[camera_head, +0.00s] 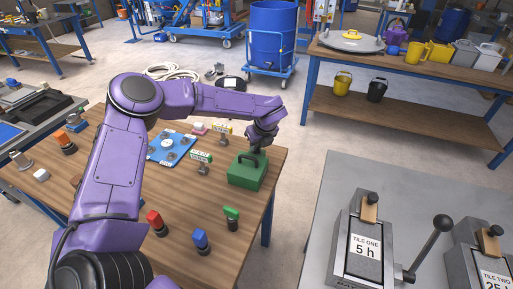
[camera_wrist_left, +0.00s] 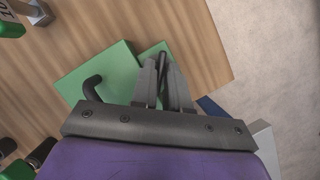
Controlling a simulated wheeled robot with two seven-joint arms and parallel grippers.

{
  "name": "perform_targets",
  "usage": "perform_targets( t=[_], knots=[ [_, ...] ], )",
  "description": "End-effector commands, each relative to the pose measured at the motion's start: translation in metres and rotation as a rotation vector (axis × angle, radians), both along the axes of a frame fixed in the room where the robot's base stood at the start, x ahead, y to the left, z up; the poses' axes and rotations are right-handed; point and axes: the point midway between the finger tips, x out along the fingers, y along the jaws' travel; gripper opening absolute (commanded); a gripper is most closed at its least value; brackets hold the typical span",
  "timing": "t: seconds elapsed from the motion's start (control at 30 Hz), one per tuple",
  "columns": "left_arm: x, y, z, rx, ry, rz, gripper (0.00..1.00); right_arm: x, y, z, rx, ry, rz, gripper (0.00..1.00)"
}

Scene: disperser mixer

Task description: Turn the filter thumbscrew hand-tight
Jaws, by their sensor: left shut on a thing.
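My left gripper (camera_head: 257,150) reaches down over a green box (camera_head: 245,178) with a dark arched handle (camera_head: 241,158) at the right end of the wooden bench. In the left wrist view, the gripper's fingers (camera_wrist_left: 163,72) are close together on a dark bar above the green box (camera_wrist_left: 95,75). This bar looks like one end of the handle; its other bend (camera_wrist_left: 91,85) shows to the left. The gripper hides part of the handle. I cannot pick out a filter thumbscrew in either view. My right gripper is not in view.
The wooden bench (camera_head: 185,262) also carries a blue plate (camera_head: 165,150), a red-topped part (camera_head: 156,222), a blue-topped part (camera_head: 200,240) and a green-topped part (camera_head: 232,217). A grey table (camera_head: 335,180) with lever devices stands at right. Open floor (camera_head: 300,160) lies between them.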

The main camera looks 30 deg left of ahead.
Motion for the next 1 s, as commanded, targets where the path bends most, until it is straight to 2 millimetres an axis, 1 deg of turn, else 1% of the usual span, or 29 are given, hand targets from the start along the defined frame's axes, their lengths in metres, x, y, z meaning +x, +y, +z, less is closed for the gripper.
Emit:
perform_targets(
  t=[0.03, 0.1, 0.37, 0.7, 1.0],
  knots=[
    [-0.001, 0.0, -0.003, -0.002, 0.0, -0.042, 0.0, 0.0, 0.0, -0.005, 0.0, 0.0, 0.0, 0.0],
    [-0.001, 0.001, -0.002, -0.001, -0.001, -0.109, 0.0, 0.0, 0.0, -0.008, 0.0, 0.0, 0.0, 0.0],
    [-0.002, 0.001, -0.001, -0.002, 0.0, -0.355, 0.0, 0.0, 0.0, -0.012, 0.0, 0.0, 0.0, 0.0],
    [-0.003, 0.003, 0.001, -0.001, -0.001, -0.651, 0.0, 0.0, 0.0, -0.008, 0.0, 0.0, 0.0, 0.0],
    [-0.004, 0.004, 0.001, 0.0, 0.0, -0.82, 0.0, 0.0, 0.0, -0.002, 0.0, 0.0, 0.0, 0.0]
  ],
)
